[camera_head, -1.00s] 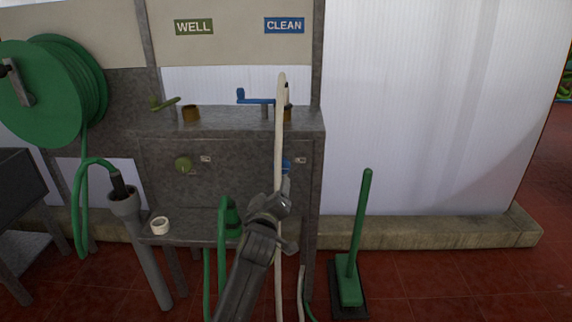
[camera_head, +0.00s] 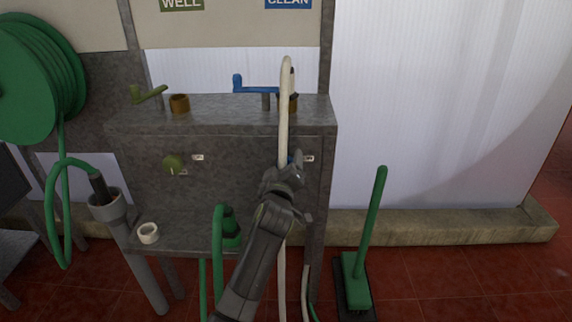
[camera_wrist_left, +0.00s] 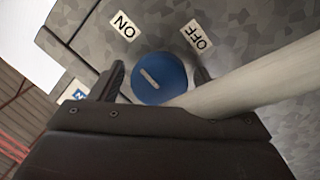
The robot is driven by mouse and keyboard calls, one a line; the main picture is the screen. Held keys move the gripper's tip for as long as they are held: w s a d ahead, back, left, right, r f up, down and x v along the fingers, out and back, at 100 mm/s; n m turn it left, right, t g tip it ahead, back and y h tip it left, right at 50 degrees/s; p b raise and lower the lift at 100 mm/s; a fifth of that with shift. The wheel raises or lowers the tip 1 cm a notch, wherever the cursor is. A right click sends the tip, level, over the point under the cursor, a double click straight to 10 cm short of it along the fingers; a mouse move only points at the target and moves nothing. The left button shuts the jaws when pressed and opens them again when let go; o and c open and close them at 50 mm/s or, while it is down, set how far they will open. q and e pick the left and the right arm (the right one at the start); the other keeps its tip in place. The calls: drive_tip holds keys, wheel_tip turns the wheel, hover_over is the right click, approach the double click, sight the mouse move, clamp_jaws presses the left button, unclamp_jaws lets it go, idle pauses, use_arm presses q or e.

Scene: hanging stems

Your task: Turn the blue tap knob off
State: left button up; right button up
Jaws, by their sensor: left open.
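The blue tap knob (camera_wrist_left: 165,82) is a round disc with a white line in the left wrist view. The line lies on the side of the ON label (camera_wrist_left: 125,25); the OFF label (camera_wrist_left: 196,35) is at the upper right. My left gripper (camera_wrist_left: 159,76) is open, with one finger on each side of the knob. I cannot tell whether the fingers touch it. In the head view my left arm reaches the grey panel (camera_head: 235,165) and hides nearly all of the knob.
A pale hose (camera_head: 285,105) hangs in front of the panel and passes close beside the right finger in the wrist view. A green knob (camera_head: 173,164) is at the left. A blue lever (camera_head: 255,88) stands on top. A green-handled brush (camera_head: 366,240) stands at the right.

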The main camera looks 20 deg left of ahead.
use_arm(q)
drive_tip(key=shift+c, duration=0.9)
drive_tip(key=c, duration=0.5)
drive_tip(key=shift+c, duration=1.4)
